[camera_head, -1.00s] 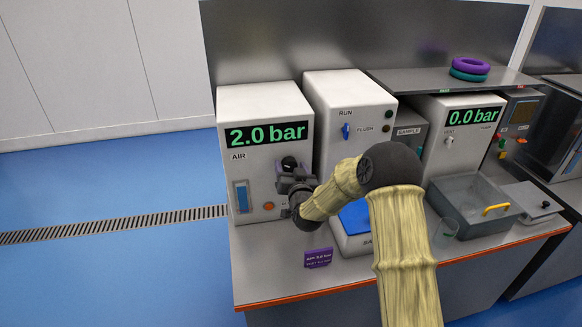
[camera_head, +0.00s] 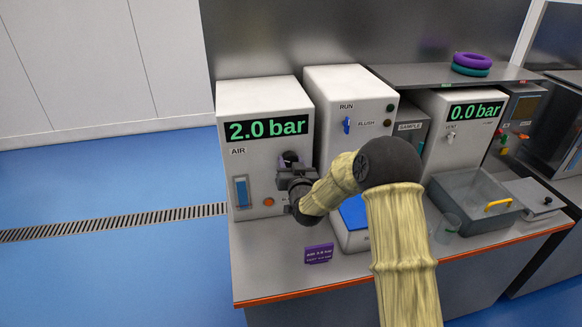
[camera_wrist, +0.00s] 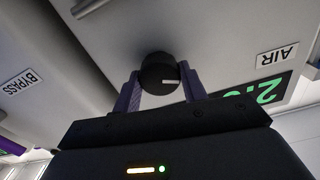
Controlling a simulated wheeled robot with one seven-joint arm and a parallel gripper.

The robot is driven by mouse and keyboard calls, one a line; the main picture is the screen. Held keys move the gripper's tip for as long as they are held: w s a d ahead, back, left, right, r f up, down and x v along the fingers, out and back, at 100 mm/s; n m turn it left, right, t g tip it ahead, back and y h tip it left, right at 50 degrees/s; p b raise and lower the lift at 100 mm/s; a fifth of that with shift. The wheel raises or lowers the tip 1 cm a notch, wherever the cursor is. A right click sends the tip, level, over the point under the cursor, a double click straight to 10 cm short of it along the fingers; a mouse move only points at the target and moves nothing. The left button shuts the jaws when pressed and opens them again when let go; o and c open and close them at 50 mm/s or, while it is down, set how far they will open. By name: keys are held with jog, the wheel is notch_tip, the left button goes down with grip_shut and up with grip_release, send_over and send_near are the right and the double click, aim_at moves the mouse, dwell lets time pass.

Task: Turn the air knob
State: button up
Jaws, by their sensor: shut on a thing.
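The black air knob (camera_wrist: 159,74) sits on the front of the white AIR box (camera_head: 243,180). In the wrist view its white pointer mark points to the right of the picture. The box display (camera_head: 266,128) reads 2.0 bar. My gripper (camera_wrist: 160,92) has its purple fingers on both sides of the knob and is shut on it. In the head view my gripper (camera_head: 289,165) reaches the box front and mostly hides the knob. A purple card (camera_head: 319,254) on the bench carries small text that begins with AIR; the rest is hard to read.
A white RUN/FLUSH box (camera_head: 350,90) with a blue switch stands just right of the AIR box. A blue-topped scale (camera_head: 354,212) is under my forearm. A clear cup (camera_head: 449,226) and grey tub (camera_head: 461,218) are further right. The bench front left is mostly clear.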

jog(key=n+b, duration=0.2)
jog(key=b, duration=0.1)
jog(key=shift+f+n+b, duration=0.25)
jog(key=shift+n+b, duration=0.05)
jog(key=shift+n, duration=0.1)
jog(key=shift+r+n+b, duration=0.15)
jog(key=shift+n+b, duration=1.05)
jog(key=shift+b, duration=0.05)
jog(key=o, duration=1)
jog(key=shift+r, duration=0.1)
jog(key=shift+s, duration=0.1)
jog(key=b+v, duration=0.3)
jog(key=v, duration=1.4)
jog(key=shift+s+r, duration=0.1)
jog(key=shift+s, duration=0.05)
